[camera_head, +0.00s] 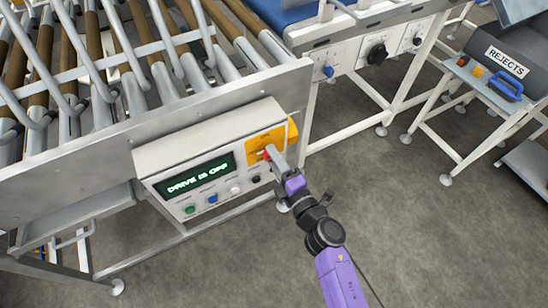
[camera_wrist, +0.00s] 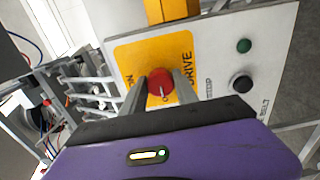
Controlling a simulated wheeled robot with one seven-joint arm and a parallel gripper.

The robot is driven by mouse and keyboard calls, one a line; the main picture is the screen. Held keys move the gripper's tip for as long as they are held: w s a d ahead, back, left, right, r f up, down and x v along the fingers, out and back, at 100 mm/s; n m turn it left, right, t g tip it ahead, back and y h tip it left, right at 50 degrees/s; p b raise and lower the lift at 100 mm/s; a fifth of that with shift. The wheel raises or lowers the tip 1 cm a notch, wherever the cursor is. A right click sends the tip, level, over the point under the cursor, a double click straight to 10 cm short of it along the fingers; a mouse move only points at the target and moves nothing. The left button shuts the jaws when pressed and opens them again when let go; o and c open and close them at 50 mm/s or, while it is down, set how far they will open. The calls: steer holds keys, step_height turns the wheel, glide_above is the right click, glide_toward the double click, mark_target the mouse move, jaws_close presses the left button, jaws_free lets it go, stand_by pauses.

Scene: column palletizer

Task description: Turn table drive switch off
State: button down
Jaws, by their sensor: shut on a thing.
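The table drive switch is a red rotary knob (camera_wrist: 161,82) on a yellow plate (camera_wrist: 128,60) marked DRIVE. In the head view, the yellow plate (camera_head: 266,141) is on the upper right of a white control box (camera_head: 180,150). The box's display (camera_head: 194,174) reads "DRIVE IS OFF" in green letters. My gripper (camera_head: 270,153) reaches the knob from the lower right. In the wrist view, the fingers of my gripper (camera_wrist: 162,88) are on either side of the knob, shut on it. The fingers hide part of the knob and the plate's lettering.
Green (camera_head: 190,209), blue (camera_head: 212,199), white and black buttons line the box's lower face. A roller table (camera_head: 150,110) stands behind it. At right are a panel with knobs (camera_head: 376,54) and a REJECTS stand (camera_head: 506,62). The floor in front (camera_head: 420,230) is clear.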

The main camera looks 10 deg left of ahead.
steer(key=c, duration=0.9)
jaws_free()
steer(key=shift+c, duration=0.2)
steer(key=v, duration=0.8)
steer(key=shift+p, duration=0.3)
steer(key=shift+w, duration=0.1)
